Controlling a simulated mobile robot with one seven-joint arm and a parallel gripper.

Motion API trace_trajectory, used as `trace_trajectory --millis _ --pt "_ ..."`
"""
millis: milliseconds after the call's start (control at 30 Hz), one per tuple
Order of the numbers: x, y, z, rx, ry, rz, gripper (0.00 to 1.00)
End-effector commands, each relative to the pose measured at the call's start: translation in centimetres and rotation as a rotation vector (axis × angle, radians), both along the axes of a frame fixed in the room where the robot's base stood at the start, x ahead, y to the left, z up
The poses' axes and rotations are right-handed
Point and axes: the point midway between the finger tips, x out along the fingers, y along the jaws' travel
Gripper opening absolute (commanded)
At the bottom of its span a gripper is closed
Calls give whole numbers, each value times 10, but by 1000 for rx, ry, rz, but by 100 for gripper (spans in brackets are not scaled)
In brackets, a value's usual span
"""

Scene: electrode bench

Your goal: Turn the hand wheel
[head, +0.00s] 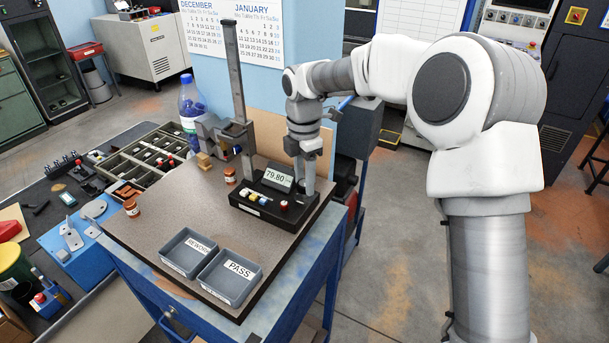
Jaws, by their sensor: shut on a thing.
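The height gauge (235,85) stands on the bench, with a tall dark column, a carriage and a black base (262,208). Its display (279,179) reads about 79.80. My gripper (304,187) points down at the right end of the base, beside the display, and is shut. What lies between the fingers is hidden from this view; from its place on the gauge I take it to be the hand wheel, which I cannot make out clearly.
Two grey trays, REWORK (187,252) and PASS (230,275), sit at the bench's front. Small orange-brown jars (131,207) and a brass block (204,161) stand on the brown top. A water bottle (190,105) is behind left. The middle of the bench top is clear.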

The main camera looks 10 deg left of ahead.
Motion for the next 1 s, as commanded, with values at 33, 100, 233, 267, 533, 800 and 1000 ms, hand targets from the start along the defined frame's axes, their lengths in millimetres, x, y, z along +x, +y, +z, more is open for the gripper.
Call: trace_trajectory --millis 33,100,233,267,533,800,1000 --pt "1 0 2 -1 -3 -46 0" --pt "1 0 2 0 -4 -112 0" --pt "1 0 2 0 -4 -235 0" --pt "1 0 2 0 -4 -263 0" --pt "1 -1 1 -1 -4 -520 0" --pt "1 -1 1 0 -4 -777 0" --pt "1 -1 2 2 -4 -966 0"
